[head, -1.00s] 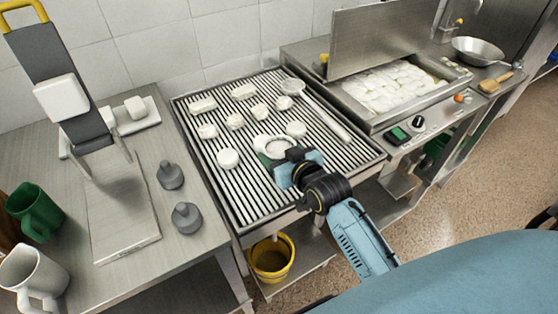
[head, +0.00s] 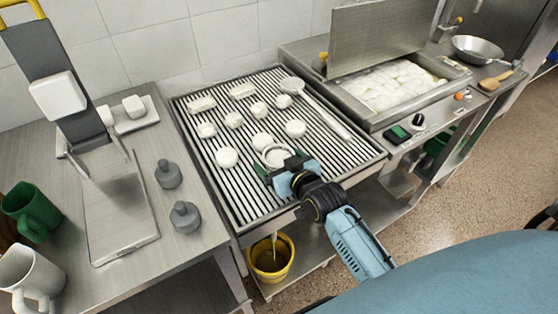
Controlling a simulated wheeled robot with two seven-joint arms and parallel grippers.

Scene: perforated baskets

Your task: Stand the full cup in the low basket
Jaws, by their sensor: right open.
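A small round white cup (head: 278,155) with a raised rim is on the slotted metal rack near its front edge. Its contents are hard to make out. My right gripper (head: 281,164) is at the near side of this cup, with its dark green fingers apart on either side; whether they touch it I cannot tell. My left gripper is not in view. I cannot clearly make out a low basket.
Several white lumps (head: 227,157) and a long-handled ladle (head: 318,108) lie on the rack (head: 244,196). A yellow bucket (head: 270,275) stands below. Weights (head: 186,216), a green mug (head: 32,212) and a grey mug (head: 30,275) are left. An open vat (head: 372,122) is right.

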